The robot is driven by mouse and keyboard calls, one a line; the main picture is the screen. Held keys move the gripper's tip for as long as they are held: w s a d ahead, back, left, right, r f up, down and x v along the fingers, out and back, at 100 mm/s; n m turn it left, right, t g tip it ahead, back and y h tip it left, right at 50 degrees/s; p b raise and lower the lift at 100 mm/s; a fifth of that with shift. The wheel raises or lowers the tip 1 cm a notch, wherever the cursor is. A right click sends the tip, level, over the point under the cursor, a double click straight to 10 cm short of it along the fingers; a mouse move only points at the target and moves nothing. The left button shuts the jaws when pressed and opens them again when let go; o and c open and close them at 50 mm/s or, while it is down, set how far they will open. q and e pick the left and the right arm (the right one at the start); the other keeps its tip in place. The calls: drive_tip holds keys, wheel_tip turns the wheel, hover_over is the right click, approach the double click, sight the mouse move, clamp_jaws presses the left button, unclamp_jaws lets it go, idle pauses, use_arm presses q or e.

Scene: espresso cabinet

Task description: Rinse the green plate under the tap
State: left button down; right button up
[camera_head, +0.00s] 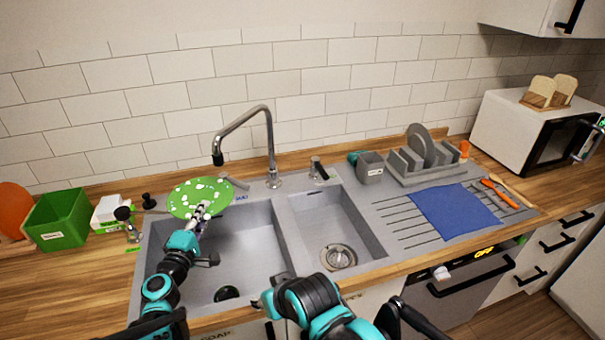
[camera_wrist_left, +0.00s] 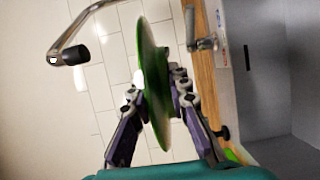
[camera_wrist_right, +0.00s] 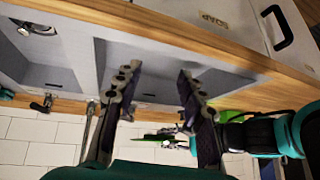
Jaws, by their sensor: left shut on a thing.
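The green plate (camera_head: 183,200) is covered with white patches and held over the back left of the left sink basin (camera_head: 245,250). My left gripper (camera_head: 201,212) is shut on its near edge. In the left wrist view the plate (camera_wrist_left: 152,70) stands edge-on between the fingers. The tap (camera_head: 268,145) arches over the basin, its spout end (camera_head: 217,158) above and slightly right of the plate's middle in the head view. No water shows. The spout also shows in the left wrist view (camera_wrist_left: 75,54). My right gripper (camera_wrist_right: 155,92) is open and empty in the right wrist view.
The right basin (camera_head: 325,225) is empty. A grey dish rack (camera_head: 425,160) and blue cloth (camera_head: 455,211) lie on the drainboard. A green box (camera_head: 60,222) and small bottles stand left of the sink. A tap lever (camera_head: 318,168) stands behind the basins.

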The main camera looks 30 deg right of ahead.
drive_tip(key=w+d+r+m+t+y, duration=0.1)
drive_tip(key=w+d+m+t, duration=0.15)
drive_tip(key=w+m, duration=0.35)
drive_tip(key=w+d+r+m+t, duration=0.15)
drive_tip(key=w+d+m, duration=0.3)
drive_tip(key=w, duration=0.45)
drive_tip(key=w+d+r+m+t+y, duration=0.1)
drive_tip(key=w+d+r+m, duration=0.15)
drive_tip(key=w+m, duration=0.4)
drive_tip(key=m+t+h, duration=0.5)
drive_tip(key=m+h, duration=0.2)
drive_tip(key=m, duration=1.1)
approach(320, 166)
drive_tip(key=shift+s+a+f, duration=0.2)
drive_tip(key=shift+s+f, duration=0.05)
drive_tip(key=shift+s, duration=0.15)
drive_tip(key=shift+s+a+f, duration=0.15)
drive_tip(key=shift+s+f, duration=0.05)
drive_tip(key=shift+s, duration=0.2)
drive_tip(key=shift+w+d, duration=0.15)
drive_tip(key=shift+w, duration=0.1)
drive_tip(key=x, duration=1.1)
clamp_jaws()
